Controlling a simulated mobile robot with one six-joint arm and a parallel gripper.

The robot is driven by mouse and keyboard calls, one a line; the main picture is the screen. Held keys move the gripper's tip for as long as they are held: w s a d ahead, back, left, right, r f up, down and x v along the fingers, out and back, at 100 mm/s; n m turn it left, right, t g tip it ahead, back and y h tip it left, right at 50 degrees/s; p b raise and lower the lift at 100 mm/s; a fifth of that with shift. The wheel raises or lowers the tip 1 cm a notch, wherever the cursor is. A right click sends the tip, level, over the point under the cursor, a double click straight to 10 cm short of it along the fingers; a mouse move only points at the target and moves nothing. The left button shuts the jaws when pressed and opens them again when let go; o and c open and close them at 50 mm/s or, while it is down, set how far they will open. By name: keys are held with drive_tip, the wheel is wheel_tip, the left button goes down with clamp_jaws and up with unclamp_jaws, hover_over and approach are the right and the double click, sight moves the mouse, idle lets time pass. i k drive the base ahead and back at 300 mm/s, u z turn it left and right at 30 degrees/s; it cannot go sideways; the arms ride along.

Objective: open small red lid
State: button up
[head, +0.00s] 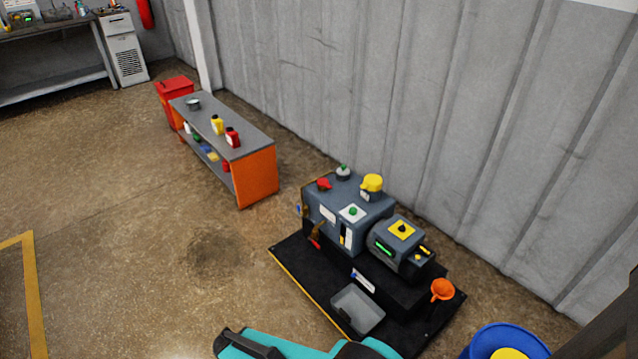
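A small red lid (323,184) sits on the top left of a grey-blue pump unit (338,208). It appears to be seated on the housing, but it is too small here to tell how it is fastened. A teal and dark part of my own arm (290,347) shows at the bottom edge, well below and apart from the lid. My gripper's fingertips do not show.
The pump stands on a black mat (295,262) with a grey tray (358,309) and an orange funnel (442,290). An orange-sided bench (257,178) stands left; floor between is clear.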

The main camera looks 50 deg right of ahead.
sight(322, 182)
drive_tip(key=z, duration=0.15)
drive_tip(key=i, duration=1.1)
drive_tip(key=z, duration=0.15)
